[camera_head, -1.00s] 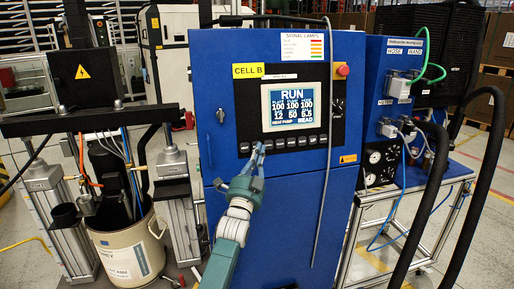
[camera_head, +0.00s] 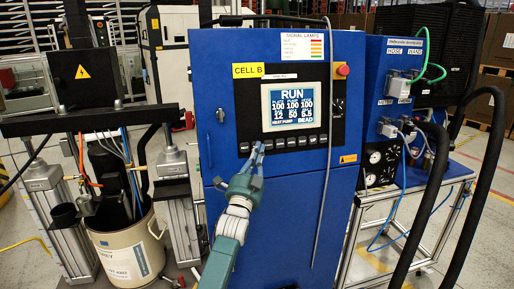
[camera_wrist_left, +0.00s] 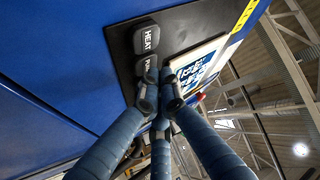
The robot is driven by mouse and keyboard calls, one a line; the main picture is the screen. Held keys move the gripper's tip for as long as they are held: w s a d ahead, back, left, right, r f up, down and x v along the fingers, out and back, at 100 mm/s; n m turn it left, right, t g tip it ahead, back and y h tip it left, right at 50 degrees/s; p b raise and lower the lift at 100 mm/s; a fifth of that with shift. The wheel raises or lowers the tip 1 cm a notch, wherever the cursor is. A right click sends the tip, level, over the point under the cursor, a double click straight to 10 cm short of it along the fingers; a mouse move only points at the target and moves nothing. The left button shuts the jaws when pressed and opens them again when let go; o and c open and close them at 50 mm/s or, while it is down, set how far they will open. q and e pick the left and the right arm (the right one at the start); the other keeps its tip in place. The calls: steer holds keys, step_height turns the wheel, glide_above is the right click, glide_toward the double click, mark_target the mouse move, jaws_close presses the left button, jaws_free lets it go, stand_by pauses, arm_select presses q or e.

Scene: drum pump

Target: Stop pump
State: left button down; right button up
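The blue control cabinet (camera_head: 272,195) stands in the middle of the head view. Its screen (camera_head: 292,107) reads RUN, with labels HEAT, PUMP and BEAD below the numbers. A row of dark buttons (camera_head: 307,140) runs under the screen. My left gripper (camera_head: 258,147) is at the left part of this row, its fingers together and holding nothing. In the left wrist view, the fingertips (camera_wrist_left: 160,103) are by the PUMP button (camera_wrist_left: 148,65) and partly cover it; I cannot tell whether they touch it. The HEAT button (camera_wrist_left: 147,38) is beside it, uncovered. My right gripper is not clearly in view.
A red stop button (camera_head: 343,71) sits at the panel's upper right. A grey cable (camera_head: 326,190) hangs down the cabinet front. A drum (camera_head: 128,252) under a press stands at left. Thick black hoses (camera_head: 484,170) and a framed cart (camera_head: 405,205) stand at right.

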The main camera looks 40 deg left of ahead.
arm_select(q)
steer(key=shift+w+a+b, duration=0.3)
steer(key=shift+a, duration=0.05)
stand_by(0.4)
steer(key=shift+s+d, duration=0.1)
steer(key=shift+d, duration=0.05)
steer(key=shift+s+d+r+p, duration=0.1)
steer(key=shift+s+d+p, duration=0.4)
steer(key=shift+p, duration=0.1)
steer(key=s+d+p, duration=0.1)
steer(key=d, duration=0.1)
steer(key=s+d+p, duration=0.1)
steer(key=s+p, duration=0.1)
steer(key=shift+d+r, duration=0.35)
steer(key=shift+r, duration=0.05)
stand_by(0.9)
